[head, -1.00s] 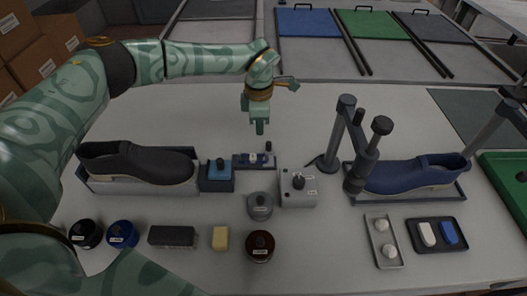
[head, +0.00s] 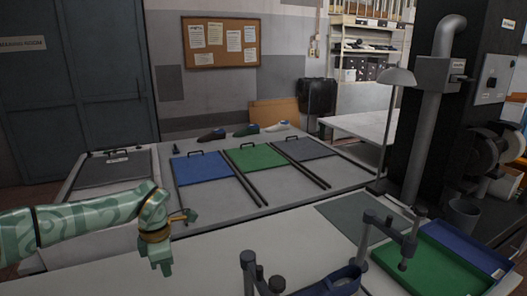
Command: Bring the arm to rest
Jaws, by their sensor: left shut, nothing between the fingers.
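My left arm comes in from the left with green patterned covers. My left gripper (head: 162,268) points down above the light work table (head: 215,278), and its fingers are together with nothing between them. It hangs left of the dark clamp stand and apart from it. My right gripper does not show. The blue shoe (head: 345,280) sits partly cut off at the bottom edge, beside the dark clamp stand (head: 374,245).
A green tray (head: 425,262) and a blue tray (head: 462,245) lie at the right. Behind are blue (head: 203,167), green (head: 257,156) and grey panels (head: 303,148) on a bench. A lamp (head: 398,77) and a dark pillar stand at the right.

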